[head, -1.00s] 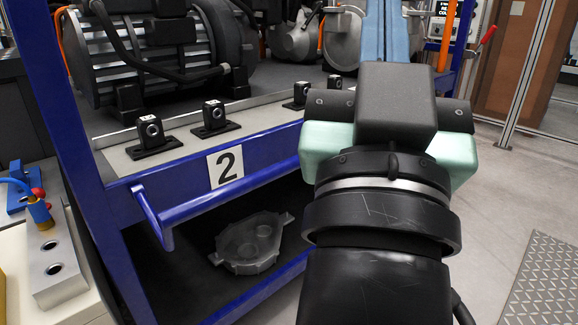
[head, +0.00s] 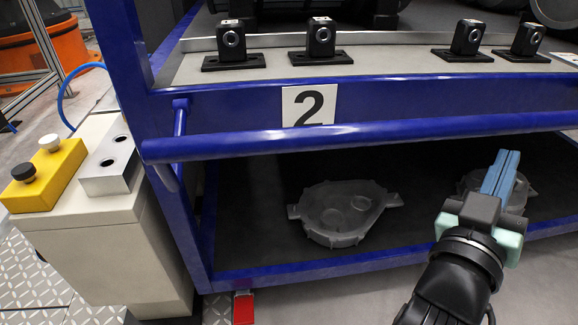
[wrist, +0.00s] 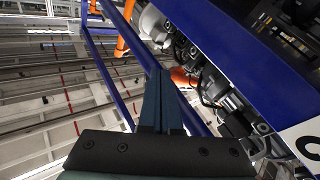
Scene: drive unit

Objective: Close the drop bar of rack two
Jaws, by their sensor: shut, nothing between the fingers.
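The drop bar (head: 350,137) of rack two is a round blue bar. In the head view it runs across the rack's front, just below and partly over the white "2" plate (head: 308,103). Its left end stands out in front of the blue frame. My gripper (head: 508,156) is at the lower right in the head view, its long blue fingers pointing up, together and empty. The fingertips appear a little below the bar, in front of the lower shelf opening; I see no contact. The wrist view shows the shut fingers (wrist: 163,100) beside blue rack parts, with part of the "2" plate at right.
Black mounting blocks (head: 320,40) stand on the upper shelf edge. A grey cast part (head: 345,212) lies on the lower shelf, with another partly behind my gripper. At left stands a cream pedestal (head: 95,235) with a yellow button box (head: 45,175).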

